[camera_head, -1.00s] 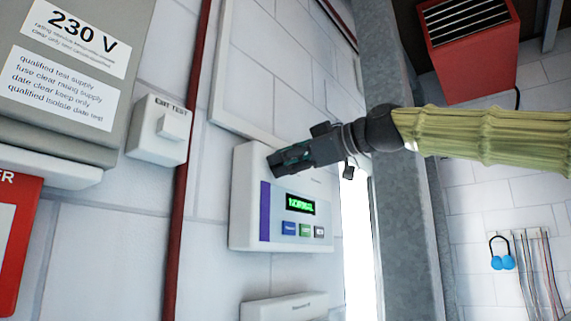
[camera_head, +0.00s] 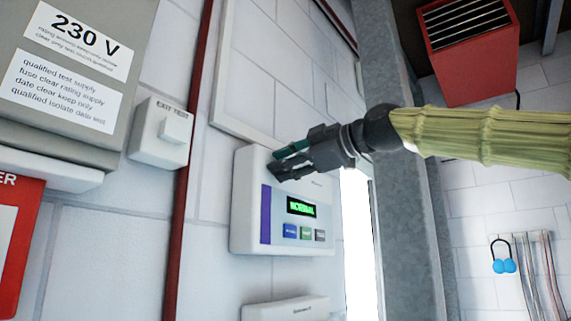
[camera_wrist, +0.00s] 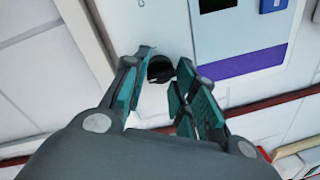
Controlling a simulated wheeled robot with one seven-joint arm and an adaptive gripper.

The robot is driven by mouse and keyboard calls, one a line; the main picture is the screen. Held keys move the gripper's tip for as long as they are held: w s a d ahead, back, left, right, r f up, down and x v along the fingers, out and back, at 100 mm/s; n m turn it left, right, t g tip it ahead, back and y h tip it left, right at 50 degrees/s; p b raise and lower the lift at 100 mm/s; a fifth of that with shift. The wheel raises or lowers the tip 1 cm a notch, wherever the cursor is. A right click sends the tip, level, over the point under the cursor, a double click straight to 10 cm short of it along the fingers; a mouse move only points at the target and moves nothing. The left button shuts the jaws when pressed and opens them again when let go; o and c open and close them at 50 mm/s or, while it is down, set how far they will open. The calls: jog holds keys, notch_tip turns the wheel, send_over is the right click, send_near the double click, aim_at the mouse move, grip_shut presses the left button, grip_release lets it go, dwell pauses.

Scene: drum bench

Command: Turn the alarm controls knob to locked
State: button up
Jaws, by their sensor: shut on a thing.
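The alarm panel (camera_head: 245,222) is a white wall box with a purple stripe, a green display reading what looks like "NORMAL" and a row of small buttons. My gripper (camera_head: 280,166) is at the panel's upper left part. In the wrist view, the black alarm controls knob (camera_wrist: 160,69) shows between the two teal-padded fingers of my gripper (camera_wrist: 158,80). The fingers are shut on the knob. The knob's pointer and markings are mostly hidden, so its setting cannot be read. In the head view my gripper hides the knob.
A grey 230 V box (camera_head: 60,110) and a white exit test switch (camera_head: 160,134) are on the wall to the left, beside a red pipe (camera_head: 186,190). A grey steel column (camera_head: 400,220) stands right of the panel. Another white box (camera_head: 285,309) sits below.

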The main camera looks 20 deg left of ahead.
jog(key=shift+d+r, duration=0.1)
jog(key=shift+r, duration=0.15)
jog(key=o, duration=1)
jog(key=shift+w, duration=0.15)
jog(key=shift+f, duration=0.2)
jog(key=v, duration=1.2)
